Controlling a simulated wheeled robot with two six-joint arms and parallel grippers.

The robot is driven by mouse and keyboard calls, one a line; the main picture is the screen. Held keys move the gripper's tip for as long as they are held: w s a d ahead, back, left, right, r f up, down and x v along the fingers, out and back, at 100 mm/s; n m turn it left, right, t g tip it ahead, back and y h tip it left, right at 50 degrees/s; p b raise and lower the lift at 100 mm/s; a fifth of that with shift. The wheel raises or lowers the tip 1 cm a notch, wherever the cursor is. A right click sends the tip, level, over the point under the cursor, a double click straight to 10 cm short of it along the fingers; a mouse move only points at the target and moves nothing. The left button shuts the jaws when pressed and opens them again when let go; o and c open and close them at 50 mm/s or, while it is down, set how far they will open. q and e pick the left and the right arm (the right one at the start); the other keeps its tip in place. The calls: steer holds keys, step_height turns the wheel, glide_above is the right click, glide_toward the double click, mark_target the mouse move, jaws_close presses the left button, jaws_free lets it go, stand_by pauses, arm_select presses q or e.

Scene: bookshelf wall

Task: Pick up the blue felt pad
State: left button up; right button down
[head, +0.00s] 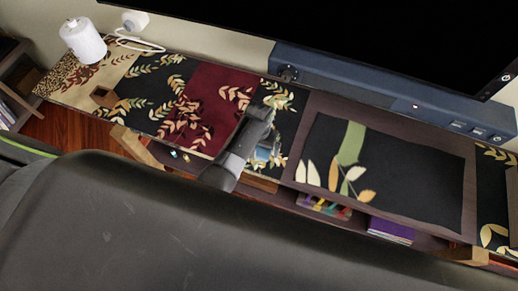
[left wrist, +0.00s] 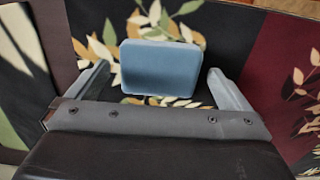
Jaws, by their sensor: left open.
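The blue felt pad (left wrist: 160,68) is a flat, rounded blue square in the left wrist view, over the black leaf-patterned cloth. In the head view a small blue patch that looks like it (head: 265,153) shows beside my left gripper (head: 268,125), partly hidden. My left gripper is open, and in the left wrist view its two pale fingers (left wrist: 160,80) stand on either side of the pad. Gaps show between the fingers and the pad's sides. I cannot tell how far the pad is below the fingertips. My right gripper is not in view.
A large black screen (head: 330,40) and a blue soundbar (head: 390,92) run along the back. A dark leaf-patterned panel (head: 400,170) lies to the right. A white cylinder (head: 83,40) and a small wooden block (head: 103,96) stand at the left. Purple books (head: 391,230) sit below the front edge.

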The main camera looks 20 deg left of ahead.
mark_target(259, 149)
arm_select(q)
steer(key=c, duration=1)
step_height(259, 149, up, 10)
steer(key=shift+r, duration=0.1)
